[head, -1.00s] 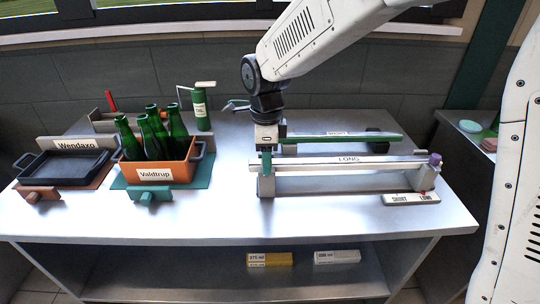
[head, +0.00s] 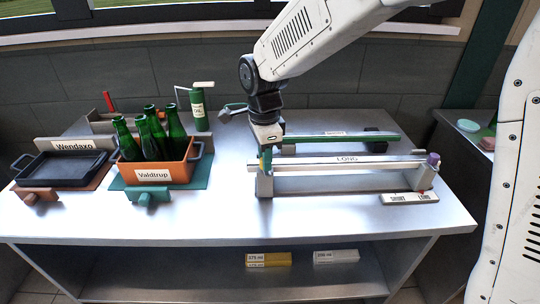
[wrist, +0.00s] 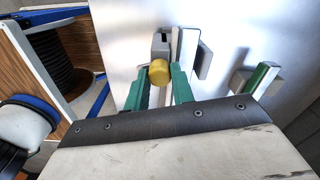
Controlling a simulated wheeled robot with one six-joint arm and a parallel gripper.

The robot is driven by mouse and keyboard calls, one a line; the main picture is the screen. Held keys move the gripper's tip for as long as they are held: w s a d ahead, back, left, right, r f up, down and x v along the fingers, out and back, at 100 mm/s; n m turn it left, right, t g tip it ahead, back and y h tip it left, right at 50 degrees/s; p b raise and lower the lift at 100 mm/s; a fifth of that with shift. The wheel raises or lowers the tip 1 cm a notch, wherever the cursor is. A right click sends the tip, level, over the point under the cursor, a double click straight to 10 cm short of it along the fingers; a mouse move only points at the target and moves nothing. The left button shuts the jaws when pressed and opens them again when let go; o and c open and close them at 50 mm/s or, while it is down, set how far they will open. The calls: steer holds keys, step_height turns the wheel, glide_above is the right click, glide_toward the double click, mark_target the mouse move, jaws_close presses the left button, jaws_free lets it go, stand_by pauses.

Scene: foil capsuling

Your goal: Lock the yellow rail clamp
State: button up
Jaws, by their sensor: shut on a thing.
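The yellow rail clamp shows as a round yellow knob (wrist: 159,72) in the wrist view, at the end of the rail. My gripper (wrist: 159,82) has its two green fingers shut on the knob, one on each side. In the head view, my gripper (head: 265,162) is at the left end of the rail labelled LONG (head: 345,160), above the grey end block (head: 264,186). The fingers mostly hide the clamp there, and I cannot tell whether it is locked.
A second rail with a green strip (head: 362,134) runs behind. A purple-topped piece (head: 433,159) stands at the right end. A SHORT/LONG plate (head: 409,198) lies at front right. The orange Valdtrup crate (head: 182,172) with green bottles and the dark Wendaxo tray (head: 63,169) stand left.

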steer(key=n, duration=0.4)
steer(key=shift+a+n, duration=0.1)
steer(key=shift+n, duration=0.2)
steer(key=n, duration=0.3)
steer(key=shift+n, duration=0.4)
steer(key=n, duration=1.2)
steer(key=shift+n, duration=0.3)
steer(key=n, duration=0.3)
steer(key=shift+n, duration=0.3)
steer(key=n, duration=0.4)
steer(key=shift+n, duration=2.1)
